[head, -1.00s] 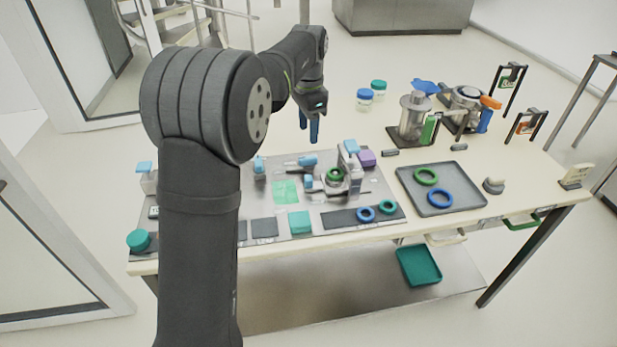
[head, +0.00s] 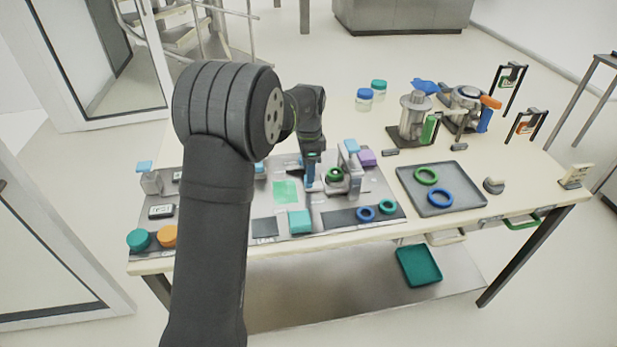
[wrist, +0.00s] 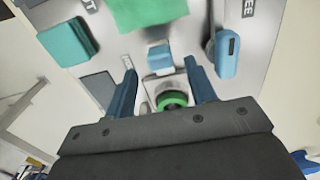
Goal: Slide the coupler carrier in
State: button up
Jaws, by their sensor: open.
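What looks like the coupler carrier (wrist: 160,71) is a small grey piece with a light-blue block, in the wrist view just ahead of a green ring (wrist: 171,99). The green ring sits in a grey fixture (head: 354,180) with a light-blue top in the head view. My gripper (wrist: 160,68) is open, with its blue fingers on either side of the light-blue block and near its level. I cannot tell whether they touch it.
A teal block (head: 300,221) and a green sheet (head: 285,192) lie close by on the plate. A blue-handled part (wrist: 227,55) stands near the right finger in the wrist view.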

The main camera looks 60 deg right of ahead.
aim_at(325, 181)
jog(key=shift+f, duration=2)
